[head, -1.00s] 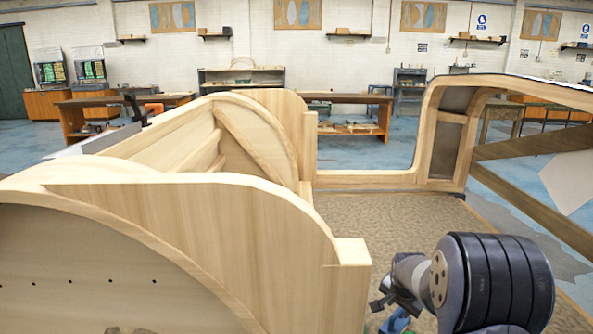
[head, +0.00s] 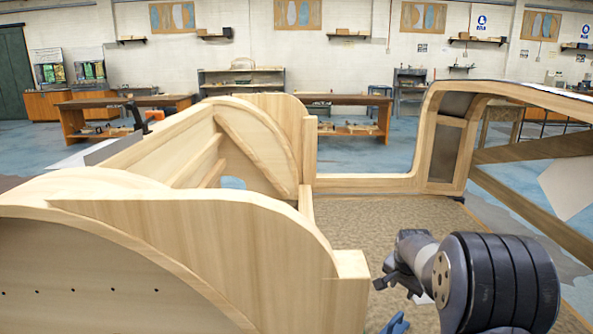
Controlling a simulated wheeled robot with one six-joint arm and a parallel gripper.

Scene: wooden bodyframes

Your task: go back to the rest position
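My gripper (head: 386,280) is at the lower right of the head view, at the end of my dark grey arm. It hangs over the brown textured floor, to the right of the near wooden panel's end. It is small and seen from the side, so I cannot tell whether its fingers are open or shut. I see nothing clearly held in it. A blue object (head: 396,324) shows partly below it at the bottom edge; the frame cuts it off.
A curved wooden bodyframe (head: 190,225) fills the left, its block end close to my gripper. A wooden door frame (head: 432,150) stands at the right with slanted beams. The textured floor (head: 385,225) between them looks clear. Workbenches (head: 345,100) line the back wall.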

